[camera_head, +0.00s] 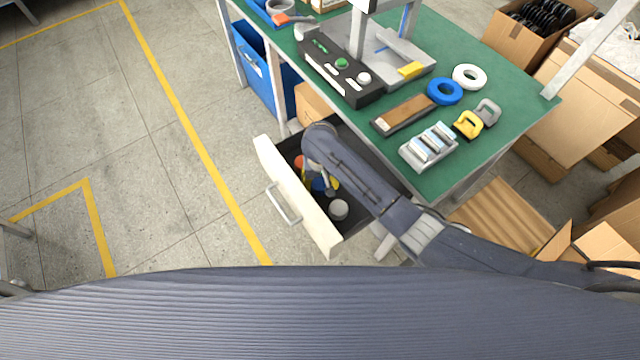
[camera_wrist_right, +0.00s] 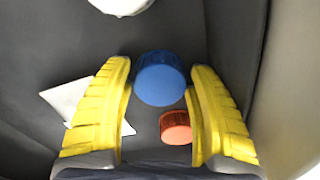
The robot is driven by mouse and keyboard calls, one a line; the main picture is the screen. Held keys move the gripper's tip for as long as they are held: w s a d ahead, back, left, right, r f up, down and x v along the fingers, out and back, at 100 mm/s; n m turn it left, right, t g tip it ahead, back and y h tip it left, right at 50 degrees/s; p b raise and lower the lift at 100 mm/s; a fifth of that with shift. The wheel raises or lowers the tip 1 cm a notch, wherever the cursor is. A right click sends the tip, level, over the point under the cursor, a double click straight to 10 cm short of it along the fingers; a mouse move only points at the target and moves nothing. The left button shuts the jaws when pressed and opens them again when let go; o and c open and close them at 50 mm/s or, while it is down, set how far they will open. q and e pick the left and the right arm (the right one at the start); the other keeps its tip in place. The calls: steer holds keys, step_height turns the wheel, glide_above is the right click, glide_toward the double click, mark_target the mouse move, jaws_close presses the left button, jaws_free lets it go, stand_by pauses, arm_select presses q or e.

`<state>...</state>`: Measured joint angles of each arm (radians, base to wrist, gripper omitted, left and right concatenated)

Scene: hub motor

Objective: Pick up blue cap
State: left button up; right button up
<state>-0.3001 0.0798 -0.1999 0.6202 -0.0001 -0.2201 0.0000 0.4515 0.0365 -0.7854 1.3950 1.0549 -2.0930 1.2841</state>
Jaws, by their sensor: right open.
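The blue cap (camera_wrist_right: 160,79) is a short round cap inside the drawer, seen in the right wrist view between and just beyond the tips of my right gripper (camera_wrist_right: 158,85). The gripper's yellow fingers are open, one on each side of the cap, and do not clearly touch it. In the head view a small part of the blue cap (camera_head: 319,184) shows beneath my right gripper (camera_head: 328,187), which reaches down into the open drawer (camera_head: 297,205). My right arm hides part of the drawer. My left gripper is not in view.
An orange-red cap (camera_wrist_right: 175,127) lies near the right finger. A white piece (camera_wrist_right: 68,98) lies by the left finger. The drawer walls are close around the gripper. The green table (camera_head: 478,165) stands above the drawer.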

steer(key=shift+c, duration=0.4)
steer(key=c, duration=0.5)
steer(key=shift+r, duration=0.1)
